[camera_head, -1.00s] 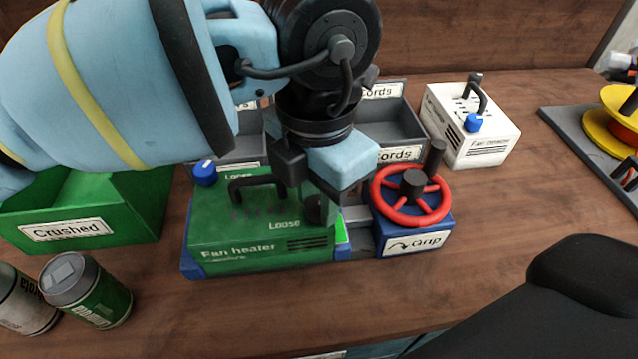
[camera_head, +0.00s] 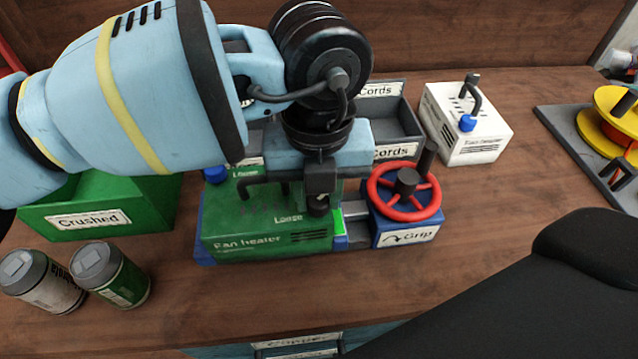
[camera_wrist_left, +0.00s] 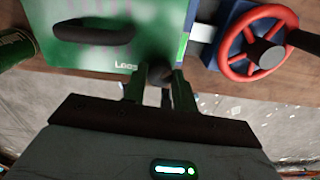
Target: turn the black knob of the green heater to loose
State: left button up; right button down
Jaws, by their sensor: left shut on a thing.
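The green fan heater (camera_head: 262,234) sits in a blue holder with a red handwheel (camera_head: 405,212) at its right; the heater also shows in the wrist view (camera_wrist_left: 75,58). Its black knob (camera_head: 318,207) is at the right end of the top, by the word "Loose", and shows between my fingers in the wrist view (camera_wrist_left: 160,74). My left gripper (camera_head: 319,196) points down over the heater and is shut on the knob. The fingers hide part of the knob, and any pointer mark on it cannot be seen. My right gripper is not in view.
A green "Crushed" bin (camera_head: 85,219) and two cans (camera_head: 112,275) stand at the left. Grey "Cords" bins (camera_head: 400,125) are behind the heater. A white fan heater (camera_head: 465,130) stands at the back right.

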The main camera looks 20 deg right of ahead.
aim_at(318, 200)
pick_arm(q)
jog(key=shift+n+p, duration=0.4)
jog(key=shift+n, duration=1.1)
jog(key=o, duration=1)
jog(key=shift+r+p, duration=0.3)
jog(key=shift+r, duration=3.65)
